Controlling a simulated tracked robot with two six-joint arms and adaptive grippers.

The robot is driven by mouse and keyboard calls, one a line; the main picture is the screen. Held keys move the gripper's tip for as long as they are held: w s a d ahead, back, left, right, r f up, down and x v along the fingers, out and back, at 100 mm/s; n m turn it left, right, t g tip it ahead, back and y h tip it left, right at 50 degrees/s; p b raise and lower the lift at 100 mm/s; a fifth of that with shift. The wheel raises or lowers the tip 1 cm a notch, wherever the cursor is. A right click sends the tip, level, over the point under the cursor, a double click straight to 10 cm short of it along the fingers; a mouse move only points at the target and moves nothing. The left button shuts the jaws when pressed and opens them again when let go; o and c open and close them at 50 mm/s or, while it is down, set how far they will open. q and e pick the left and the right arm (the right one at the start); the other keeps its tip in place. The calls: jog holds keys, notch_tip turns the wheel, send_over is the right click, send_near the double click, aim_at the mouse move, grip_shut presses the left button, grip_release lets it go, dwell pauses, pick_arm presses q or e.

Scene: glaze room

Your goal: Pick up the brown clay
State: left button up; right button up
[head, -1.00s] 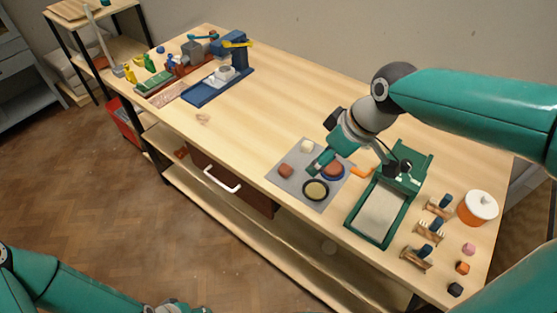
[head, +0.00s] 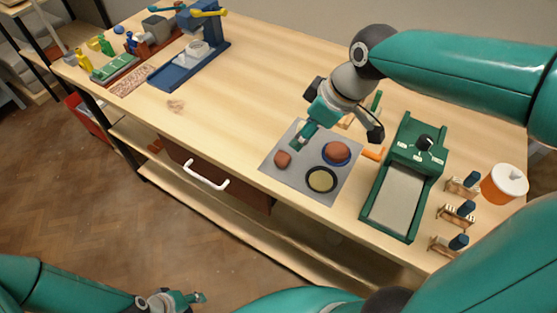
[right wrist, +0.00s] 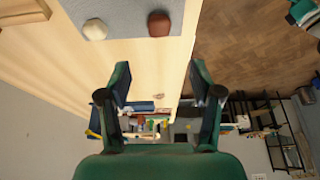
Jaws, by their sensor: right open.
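The brown clay (head: 283,159) is a small reddish-brown lump at the left of a grey mat (head: 345,187) on the workbench. It also shows at the top of the right wrist view (right wrist: 159,23), beside a pale faceted lump (right wrist: 95,29). My right gripper (head: 338,122) hangs over the back of the mat, apart from the clay, and partly hides the mat's back edge. In the right wrist view its fingers (right wrist: 158,72) are spread with nothing between them. My left gripper (head: 188,299) is low at the bottom of the head view, away from the bench; its opening is unclear.
A rounder brown piece on a blue dish (head: 336,152) and a black-rimmed yellowish disc (head: 321,179) share the mat. A green slab machine (head: 402,195), small wooden stands and an orange pot (head: 503,184) stand right. The bench left of the mat is mostly clear.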

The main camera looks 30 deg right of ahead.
send_near(277, 160)
notch_tip(277, 160, down, 2)
jog(key=shift+a+f, duration=0.15)
jog(key=shift+f, duration=0.1)
jog(key=shift+w+p+x, duration=0.15)
jog(key=shift+p+x, duration=0.15)
jog(key=shift+x, duration=1.05)
jog(key=shift+w+p+x, duration=0.1)
jog(key=shift+p+x, duration=0.2)
jog(key=shift+x, duration=1.05)
jog(key=shift+r, duration=0.1)
grip_shut()
jog(key=shift+r, duration=0.2)
